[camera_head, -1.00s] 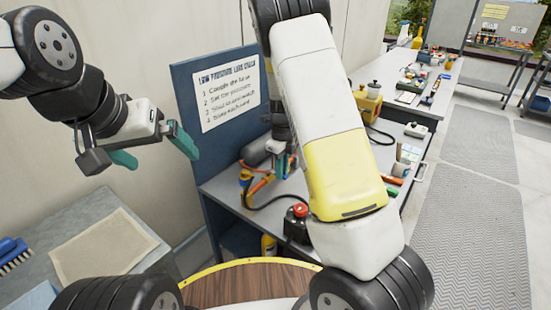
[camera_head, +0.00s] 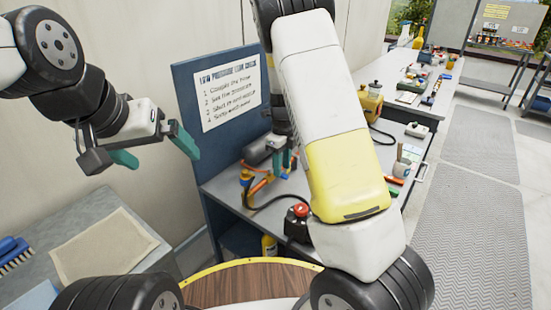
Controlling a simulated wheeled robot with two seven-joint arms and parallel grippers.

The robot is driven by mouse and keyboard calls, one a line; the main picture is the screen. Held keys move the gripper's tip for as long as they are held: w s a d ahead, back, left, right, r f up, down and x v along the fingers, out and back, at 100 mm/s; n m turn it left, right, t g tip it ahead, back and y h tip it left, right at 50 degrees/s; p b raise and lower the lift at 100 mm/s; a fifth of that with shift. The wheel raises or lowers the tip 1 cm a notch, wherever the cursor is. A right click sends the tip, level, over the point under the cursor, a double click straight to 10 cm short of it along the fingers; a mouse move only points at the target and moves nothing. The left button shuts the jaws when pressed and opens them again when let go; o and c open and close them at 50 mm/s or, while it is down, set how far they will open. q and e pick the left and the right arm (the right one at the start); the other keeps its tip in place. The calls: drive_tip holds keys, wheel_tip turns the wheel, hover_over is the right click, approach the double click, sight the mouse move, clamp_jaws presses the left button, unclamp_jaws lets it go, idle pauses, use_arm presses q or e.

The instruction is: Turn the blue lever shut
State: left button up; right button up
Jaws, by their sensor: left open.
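My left gripper (camera_head: 163,158) is open and empty, with its two teal fingers apart, in the air at the left before the wall. My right gripper (camera_head: 283,160) reaches down at the pipe assembly (camera_head: 262,184) on the bench, beside its orange and yellow parts. My own arm covers much of the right gripper, so its opening does not show. I cannot make out the blue lever clearly; it is too small or hidden near the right gripper.
A blue board with a printed sign (camera_head: 231,95) stands behind the assembly. A red-topped button box (camera_head: 298,222) and a dark hose are near it. The grey bench (camera_head: 222,187) runs to the back right with several tools. A side table at the left holds a tan mat (camera_head: 105,246) and a blue brush (camera_head: 14,252).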

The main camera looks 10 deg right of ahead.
wheel_tip(320, 180, up, 6)
idle(0.5)
drive_tip(key=s+d+r+n+t+y, duration=0.1)
drive_tip(key=s+r+n+t, duration=0.2)
drive_tip(key=s+r+n, duration=0.6)
drive_tip(key=s+r+n+t+y, duration=0.1)
drive_tip(key=s+r+n+t, duration=0.2)
drive_tip(key=s+r+n, duration=0.6)
drive_tip(key=s+n, duration=0.8)
drive_tip(key=n, duration=0.1)
drive_tip(key=shift+s+d+r, duration=0.25)
drive_tip(key=shift+d+r, duration=0.1)
drive_tip(key=shift+r, duration=0.05)
